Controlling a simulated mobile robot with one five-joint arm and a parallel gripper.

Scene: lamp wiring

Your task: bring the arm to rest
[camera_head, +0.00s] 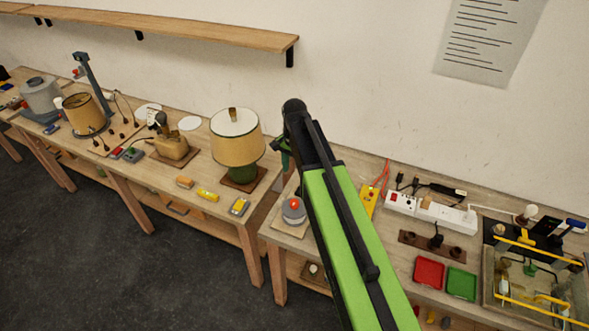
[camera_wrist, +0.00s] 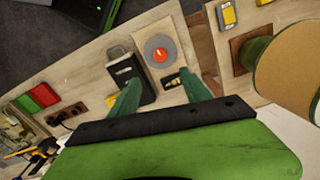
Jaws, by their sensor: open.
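My gripper (camera_wrist: 160,98) is in the wrist view with its two green fingers spread apart and nothing between them. It hangs above the workbench, and the fingers point towards a grey round device with an orange-red knob (camera_wrist: 160,54) and a dark box with a handle (camera_wrist: 130,70). In the head view my green and black arm reaches up from the bottom middle over the bench. There the gripper is mostly hidden behind the arm's dark end; only a bit of green shows beside the lamp.
A lamp with a tan shade (camera_head: 237,140) stands close left of my arm. A white power strip (camera_head: 430,211), a red tray (camera_head: 429,272), a green tray (camera_head: 461,283) and a yellow-barred glass case (camera_head: 540,270) lie right. A wooden shelf (camera_head: 180,30) runs along the wall.

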